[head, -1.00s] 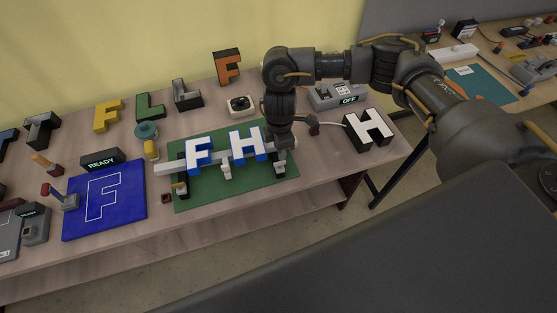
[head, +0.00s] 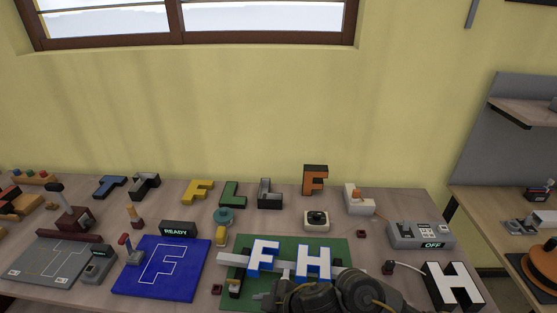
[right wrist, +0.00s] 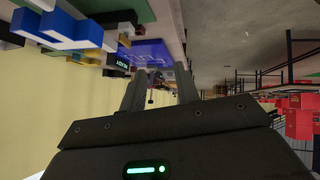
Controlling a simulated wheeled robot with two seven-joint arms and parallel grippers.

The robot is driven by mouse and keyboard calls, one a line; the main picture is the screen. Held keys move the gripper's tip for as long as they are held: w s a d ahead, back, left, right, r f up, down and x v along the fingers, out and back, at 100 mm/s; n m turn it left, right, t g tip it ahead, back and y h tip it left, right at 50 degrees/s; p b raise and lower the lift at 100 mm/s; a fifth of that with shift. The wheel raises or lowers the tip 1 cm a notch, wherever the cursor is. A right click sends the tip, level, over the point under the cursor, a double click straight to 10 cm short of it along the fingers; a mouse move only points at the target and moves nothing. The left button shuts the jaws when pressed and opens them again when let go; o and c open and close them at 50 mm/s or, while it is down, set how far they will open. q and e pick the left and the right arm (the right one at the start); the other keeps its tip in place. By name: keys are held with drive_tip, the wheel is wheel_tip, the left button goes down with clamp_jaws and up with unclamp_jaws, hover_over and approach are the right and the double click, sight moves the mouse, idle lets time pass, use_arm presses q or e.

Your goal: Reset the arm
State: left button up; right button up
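My right arm (head: 335,298) shows at the bottom edge of the head view, in front of the green mat (head: 343,247); its fingers are hidden there. In the right wrist view my right gripper (right wrist: 158,80) has its two fingers apart with nothing held between them. The view is turned sideways, and the blue F board (right wrist: 150,50) shows beyond the fingertips. My left gripper is in neither view.
Blue-edged white letters F (head: 263,257) and H (head: 313,262) stand at the green mat. A white-faced H (head: 455,283) and a control box reading OFF (head: 420,236) are at the right. Several coloured letters line the back. The blue F board (head: 162,268) lies left.

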drive_tip(key=s+d+m+t+h, duration=0.2)
drive_tip(key=d+m+t+h, duration=0.2)
drive_tip(key=d+m, duration=0.65)
drive_tip(key=s+d+f+m+g+h, duration=0.2)
drive_tip(key=s+d+f, duration=0.1)
drive_tip(key=s+d, duration=0.55)
drive_tip(key=s+d+f+m+g+h, duration=0.3)
drive_tip(key=s+d, duration=0.4)
drive_tip(key=d, duration=0.3)
wheel_tip(320, 180, down, 34)
drive_tip(key=s+b, duration=0.1)
drive_tip(key=b, duration=0.7)
drive_tip(key=s+d+f+g+b, duration=0.1)
drive_tip(key=s+f+b, duration=0.2)
drive_tip(key=s+f, duration=0.5)
drive_tip(key=s+d+f+n+g+b, duration=0.1)
drive_tip(key=s+d+f+b, duration=0.1)
drive_tip(key=s+f, duration=0.6)
wheel_tip(320, 180, down, 6)
drive_tip(key=shift+r+b, duration=0.1)
drive_tip(key=shift+b, duration=0.55)
